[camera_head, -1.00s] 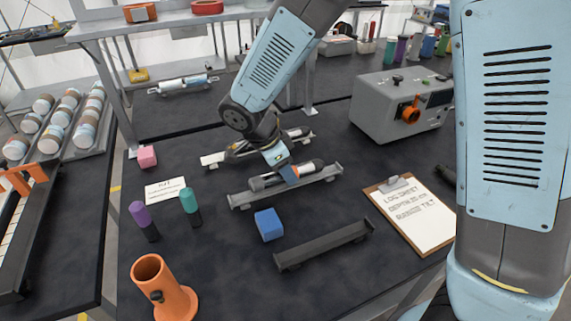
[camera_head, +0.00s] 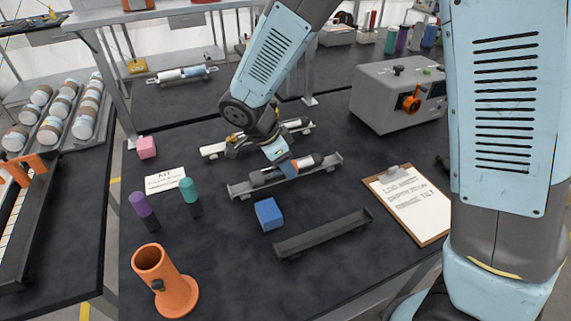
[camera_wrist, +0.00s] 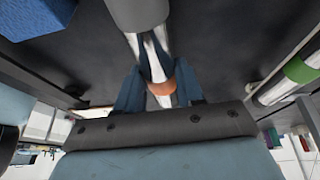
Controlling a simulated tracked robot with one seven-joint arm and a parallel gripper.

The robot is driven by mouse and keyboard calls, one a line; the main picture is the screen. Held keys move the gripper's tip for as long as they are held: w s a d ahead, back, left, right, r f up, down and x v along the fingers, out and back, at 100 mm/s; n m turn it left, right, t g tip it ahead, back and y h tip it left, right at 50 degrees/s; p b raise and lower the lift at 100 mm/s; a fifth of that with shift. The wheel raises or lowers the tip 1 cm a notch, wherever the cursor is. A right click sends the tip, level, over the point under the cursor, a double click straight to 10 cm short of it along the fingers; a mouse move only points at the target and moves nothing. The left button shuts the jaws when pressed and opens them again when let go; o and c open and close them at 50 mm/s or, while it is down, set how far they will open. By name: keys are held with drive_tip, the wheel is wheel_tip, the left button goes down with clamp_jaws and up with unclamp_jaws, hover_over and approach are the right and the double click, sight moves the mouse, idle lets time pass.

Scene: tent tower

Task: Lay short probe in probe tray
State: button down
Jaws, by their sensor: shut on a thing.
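A short probe (camera_head: 268,177) with dark ends and an orange band lies along the middle grey tray (camera_head: 240,191) in the head view. I cannot tell whether it rests in that tray or is just above it. My gripper (camera_wrist: 160,90) is shut on this probe at its orange band; the wrist view shows the probe (camera_wrist: 161,88) between the blue fingers. In the head view my gripper (camera_head: 285,164) reaches down from behind. A dark, empty tray (camera_head: 322,236) lies nearer the front. Which one is the probe tray is not marked.
Behind the middle tray is another holder with a white probe (camera_head: 213,149). A blue block (camera_head: 268,213) sits between the middle and front trays. A clipboard (camera_head: 410,203) lies at right, a grey instrument box (camera_head: 398,98) behind it. An orange cup (camera_head: 163,280) stands at front left.

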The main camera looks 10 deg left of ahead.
drive_tip(key=shift+f, duration=0.2)
idle(0.3)
drive_tip(key=c, duration=0.6)
unclamp_jaws()
drive_tip(key=v, duration=1.3)
drive_tip(key=shift+a+r, duration=0.15)
drive_tip(key=shift+r, duration=0.15)
